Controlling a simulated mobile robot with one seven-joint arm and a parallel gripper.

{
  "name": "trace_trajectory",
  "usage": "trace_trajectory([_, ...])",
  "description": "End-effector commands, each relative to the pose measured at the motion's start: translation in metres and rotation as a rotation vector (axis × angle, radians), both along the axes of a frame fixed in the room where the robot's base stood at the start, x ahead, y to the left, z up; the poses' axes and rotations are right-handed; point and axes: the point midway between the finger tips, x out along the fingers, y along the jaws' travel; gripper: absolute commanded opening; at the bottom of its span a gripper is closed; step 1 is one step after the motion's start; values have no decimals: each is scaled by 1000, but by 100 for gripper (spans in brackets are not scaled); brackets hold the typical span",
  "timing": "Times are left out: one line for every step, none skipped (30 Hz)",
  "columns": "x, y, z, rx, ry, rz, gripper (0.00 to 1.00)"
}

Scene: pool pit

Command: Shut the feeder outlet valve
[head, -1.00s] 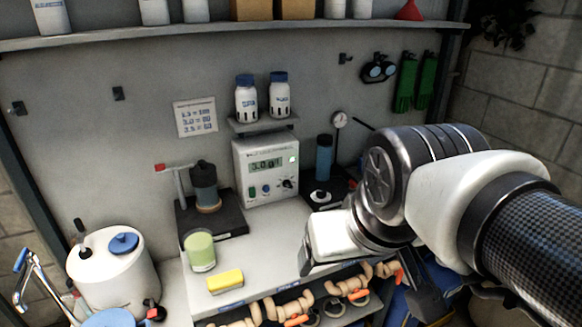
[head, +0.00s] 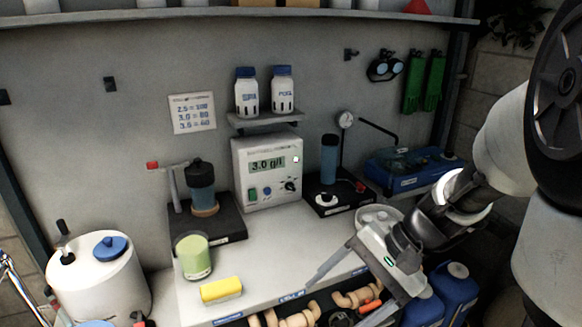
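Below the bench edge run tan pipes (head: 300,319) with orange handles; one orange handle (head: 370,306) is close to the fingers. I cannot tell which fitting is the feeder outlet valve. A white tank (head: 98,280) with a blue cap stands at the left, with a small red-topped fitting (head: 141,321) at its lower front, partly cut off by the frame.
On the white bench (head: 275,255) stand a green-filled cup (head: 194,258), a yellow sponge (head: 221,290) and a meter (head: 267,170) reading 3.0 g/l. Blue canisters (head: 455,290) stand below right. A blue case (head: 415,172) sits behind my gripper. The bench middle is clear.

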Motion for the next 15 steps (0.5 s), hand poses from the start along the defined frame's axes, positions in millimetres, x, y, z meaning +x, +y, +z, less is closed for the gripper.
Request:
trace_trajectory([2,-14,-40,107,75,-114,78])
trace_trajectory([3,-20,-54,170,108,-177,78])
trace_trajectory([6,-30,-70,256,145,-261,78])
trace_trajectory([9,-37,-83,321,169,-327,78])
trace_trajectory([11,-46,-95,387,190,-393,78])
trace_trajectory([14,-58,-112,476,212,-483,78])
trace_trajectory([16,-68,-124,542,224,-551,78])
trace_trajectory([18,-79,-137,609,233,-622,78])
trace_trajectory([20,-95,-154,698,241,-717,78])
trace_trajectory([21,-107,-167,763,242,-786,78])
trace_trajectory([21,-120,-179,826,238,-856,78])
trace_trajectory([20,-137,-196,906,231,-946,78])
trace_trajectory([19,-149,-207,964,223,-1010,78])
trace_trajectory([17,-161,-218,1014,213,-1071,78])
trace_trajectory([14,-176,-232,1077,198,-1145,78])
